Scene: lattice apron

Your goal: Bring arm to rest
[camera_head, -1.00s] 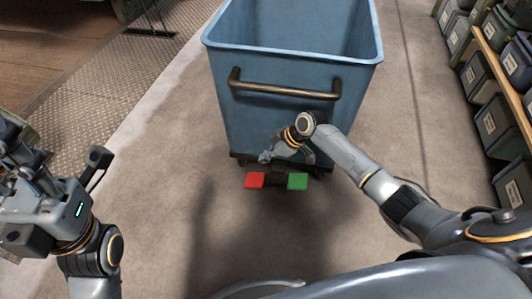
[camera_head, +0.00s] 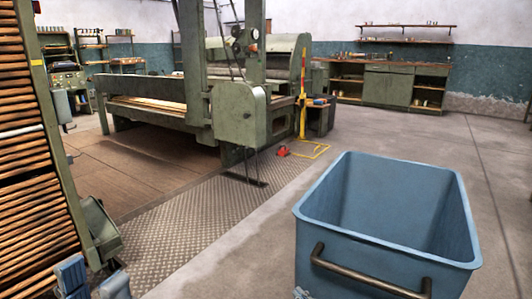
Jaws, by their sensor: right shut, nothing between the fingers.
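My left gripper (camera_head: 93,283) shows only at the bottom left edge, as two blue-grey finger parts standing apart with a gap between them. It looks open and empty, and the rest of it is below the frame.
The empty blue cart (camera_head: 309,225) with a brown handle (camera_head: 365,280) stands at the lower right. A large green machine (camera_head: 240,112) stands behind. Concrete floor (camera_head: 235,240) lies clear left of the cart.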

